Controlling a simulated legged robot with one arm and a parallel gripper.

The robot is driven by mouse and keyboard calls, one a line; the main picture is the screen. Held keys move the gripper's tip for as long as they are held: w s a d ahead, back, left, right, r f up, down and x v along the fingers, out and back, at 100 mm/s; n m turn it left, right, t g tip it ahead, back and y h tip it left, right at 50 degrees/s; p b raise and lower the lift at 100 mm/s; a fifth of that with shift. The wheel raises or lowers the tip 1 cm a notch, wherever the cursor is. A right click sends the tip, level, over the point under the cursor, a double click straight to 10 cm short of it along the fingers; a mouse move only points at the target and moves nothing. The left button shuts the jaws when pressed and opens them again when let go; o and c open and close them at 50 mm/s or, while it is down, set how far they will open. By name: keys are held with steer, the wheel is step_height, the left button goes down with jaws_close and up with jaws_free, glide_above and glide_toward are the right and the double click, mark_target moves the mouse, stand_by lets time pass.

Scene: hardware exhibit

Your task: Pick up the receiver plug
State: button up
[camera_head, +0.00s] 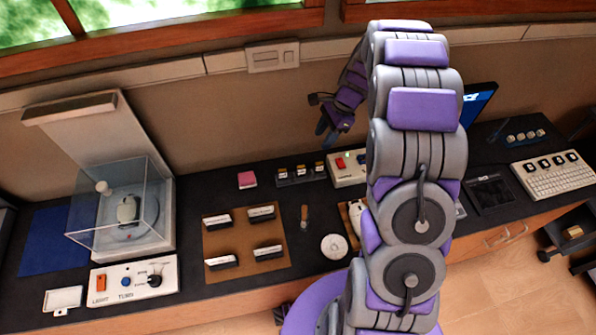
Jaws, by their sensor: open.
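My gripper (326,131) is at the end of my purple and grey arm, raised in front of the wall near the back of the dark counter (185,238). It is open, with no object visible between its fingers. I cannot identify the receiver plug for certain. A small brown, upright-looking piece (304,215) lies on the counter below the gripper, apart from it. A white box with a red and a green control (345,168) stands below and right of the gripper, partly hidden by my arm.
A clear case (88,222) and a control box (134,281) are at the left. A brown mat (243,240) holds several labelled blocks. A white disc (334,246), a pink block (248,180) and a row of dark blocks (300,175) are mid-counter. A keyboard (553,175) is at the right.

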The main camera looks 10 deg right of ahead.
steer(key=w+d+f+m, duration=0.1)
steer(key=w+d+f, duration=0.1)
steer(key=d, duration=0.1)
glide_toward(303, 166)
step_height(303, 166, down, 5)
steer(key=shift+s+d+f+b, duration=0.1)
steer(key=shift+s+f+b, duration=0.05)
steer(key=shift+b, duration=0.8)
steer(key=shift+f, duration=0.2)
steer(key=a, duration=0.1)
steer(key=a+f, duration=0.1)
steer(key=a, duration=0.1)
steer(key=a+f+b, duration=0.1)
steer(key=shift+a, duration=0.2)
steer(key=shift+d+x, duration=0.2)
steer(key=shift+x, duration=0.9)
steer(key=shift+d+f, duration=0.3)
steer(key=shift+d, duration=0.35)
steer(key=shift+a, duration=0.85)
steer(key=c, duration=0.8)
steer(key=shift+d+r, duration=0.1)
steer(key=shift+d, duration=0.35)
jaws_close()
